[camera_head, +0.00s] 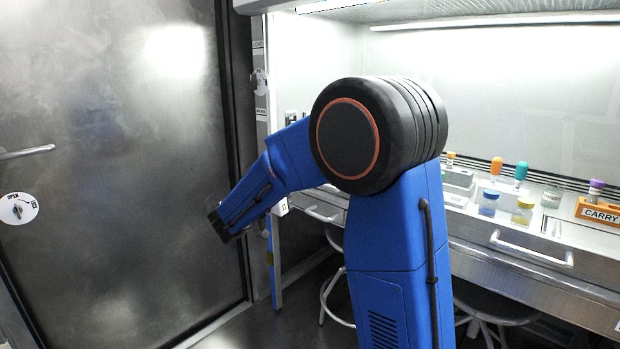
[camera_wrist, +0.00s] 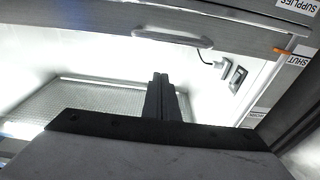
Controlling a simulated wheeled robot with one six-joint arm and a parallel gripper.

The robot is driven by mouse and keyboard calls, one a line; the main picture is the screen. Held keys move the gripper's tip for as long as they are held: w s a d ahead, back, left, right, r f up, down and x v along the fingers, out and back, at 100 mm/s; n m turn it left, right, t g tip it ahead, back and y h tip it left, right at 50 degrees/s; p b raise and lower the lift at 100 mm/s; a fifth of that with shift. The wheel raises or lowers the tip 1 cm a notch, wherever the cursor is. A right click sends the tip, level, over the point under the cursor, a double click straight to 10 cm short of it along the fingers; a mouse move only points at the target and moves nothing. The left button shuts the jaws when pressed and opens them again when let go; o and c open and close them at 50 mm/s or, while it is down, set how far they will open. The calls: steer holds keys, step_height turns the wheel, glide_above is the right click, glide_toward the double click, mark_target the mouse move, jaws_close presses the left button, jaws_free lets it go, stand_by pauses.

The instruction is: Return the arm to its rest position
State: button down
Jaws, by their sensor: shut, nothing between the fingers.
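My gripper shows in the wrist view (camera_wrist: 160,98), its two dark fingers pressed together with nothing between them. In the head view my blue arm rises in the middle, bends at a large black joint, and reaches down to the left. Its dark end (camera_head: 217,222) hangs in front of the metal door, left of the workbench. The fingers cannot be made out in the head view. The gripper appears clear of the bench items.
A metal door (camera_head: 110,150) with a handle (camera_head: 27,152) fills the left. On the right, a bench (camera_head: 540,238) holds bottles (camera_head: 488,203) and an orange CARRY rack (camera_head: 597,211). Stools (camera_head: 335,290) stand under it. The wrist view shows a cabinet handle (camera_wrist: 172,39) and a wall socket (camera_wrist: 236,79).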

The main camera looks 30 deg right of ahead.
steer(key=shift+v, duration=0.75)
steer(key=s+d+f+n+g+y, duration=0.3)
steer(key=s+f+y, duration=0.1)
steer(key=s, duration=0.8)
steer(key=s+d+f+n+g+y, duration=0.2)
steer(key=s+d+f+g+y, duration=0.15)
steer(key=s, duration=0.75)
steer(key=s+a+f+n+t+y, duration=0.2)
steer(key=s+a+f+n+y, duration=0.1)
steer(key=s+a, duration=0.4)
steer(key=s+a+f+n+t+y, duration=0.2)
steer(key=s+a+f+n+y, duration=0.2)
steer(key=s+a+n+y, duration=0.2)
steer(key=shift+s+a+y, duration=0.85)
steer(key=shift+s+y, duration=0.1)
steer(key=shift+s, duration=0.05)
steer(key=shift+d+t, duration=0.15)
steer(key=shift+t, duration=0.1)
